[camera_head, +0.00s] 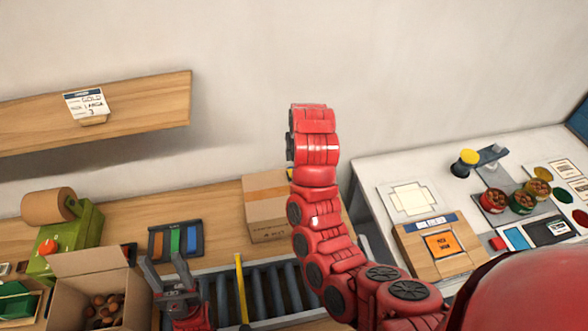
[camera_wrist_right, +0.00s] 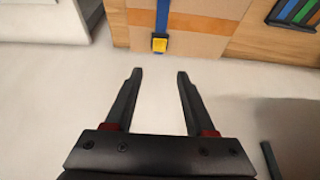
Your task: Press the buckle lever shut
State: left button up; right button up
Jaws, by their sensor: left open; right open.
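A closed cardboard box (camera_head: 265,222) stands on the wooden counter, partly hidden behind my right arm in the head view. In the right wrist view the box (camera_wrist_right: 200,30) carries a blue strap (camera_wrist_right: 163,14) with a yellow buckle (camera_wrist_right: 159,45) at its end. I cannot tell the position of its lever. My right gripper (camera_wrist_right: 159,73) is open and empty, its fingertips pointing towards the buckle and apart from it. It is not visible in the head view. My left gripper (camera_head: 167,270) is open and empty, low beside the open carton.
An open carton (camera_head: 85,262) with chestnuts stands at lower left, near a green machine (camera_head: 75,235). A roller conveyor (camera_head: 265,290) with a yellow bar (camera_head: 241,285) runs in front. A tray with coloured bars (camera_head: 175,240) lies left of the box. A white table (camera_head: 370,170) is right.

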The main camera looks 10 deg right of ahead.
jog(key=b+x, duration=0.2)
jog(key=x, duration=1.2)
jog(key=shift+w+r+b, duration=0.1)
jog(key=shift+w+b, duration=0.1)
jog(key=shift+b, duration=0.2)
jog(key=shift+x, duration=1)
jog(key=shift+c, duration=0.3)
grip_shut()
